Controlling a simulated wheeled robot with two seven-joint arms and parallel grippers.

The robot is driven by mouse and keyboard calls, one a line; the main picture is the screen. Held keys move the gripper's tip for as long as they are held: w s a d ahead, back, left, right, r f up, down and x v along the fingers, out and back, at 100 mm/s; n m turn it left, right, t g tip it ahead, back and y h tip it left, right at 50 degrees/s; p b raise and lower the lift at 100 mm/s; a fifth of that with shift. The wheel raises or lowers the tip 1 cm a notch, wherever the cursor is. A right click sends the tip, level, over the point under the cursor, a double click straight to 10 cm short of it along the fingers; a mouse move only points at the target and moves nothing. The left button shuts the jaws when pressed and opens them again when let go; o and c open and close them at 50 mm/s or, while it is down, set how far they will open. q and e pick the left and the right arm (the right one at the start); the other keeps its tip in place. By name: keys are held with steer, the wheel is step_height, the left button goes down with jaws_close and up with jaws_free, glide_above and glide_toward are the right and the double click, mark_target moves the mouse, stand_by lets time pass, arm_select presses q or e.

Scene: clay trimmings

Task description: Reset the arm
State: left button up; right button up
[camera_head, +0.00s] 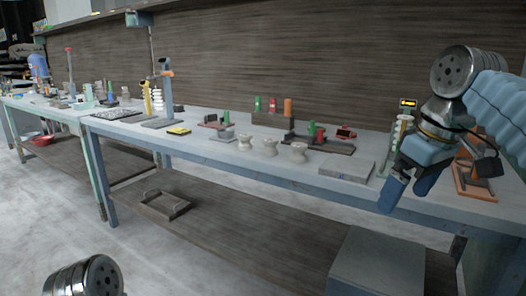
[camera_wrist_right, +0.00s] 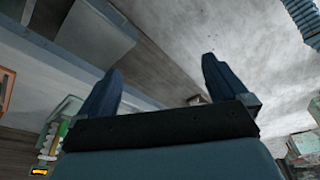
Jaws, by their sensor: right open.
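My right gripper (camera_head: 408,192) hangs at the right of the head view, in front of the workbench's front edge, with its blue fingers pointing down. In the right wrist view my right gripper (camera_wrist_right: 158,90) shows its two dark blue fingers spread apart with nothing between them. Of my left arm, only a metal joint shows at the bottom left of the head view; its gripper is out of view.
Below are a wire-handled tray (camera_head: 165,203) and a grey box (camera_head: 375,265). Floor at left is clear.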

steer(key=w+a+f+y, duration=0.1)
steer(key=w+a+f, duration=0.2)
steer(key=w+f, duration=0.35)
steer(key=w+a+f, duration=0.2)
steer(key=w+f, duration=0.1)
steer(key=f, duration=0.7)
steer(key=w+a+f+m+g+y, duration=0.1)
steer(key=a+f, duration=0.1)
steer(key=f, duration=0.7)
steer(key=a+f+m, duration=0.1)
steer(key=a+f, duration=0.2)
steer(key=f, duration=0.6)
steer(key=s+a+f, duration=0.2)
steer(key=s+f, duration=0.2)
steer(key=f, duration=0.7)
steer(key=s+a+f+m, duration=0.2)
steer(key=s+f+m, duration=0.3)
steer(key=s+f, duration=1.2)
steer(key=s, duration=0.2)
steer(key=shift+s+a+g+y, duration=0.15)
steer(key=shift+s+g+y, duration=0.25)
steer(key=shift+w, duration=0.1)
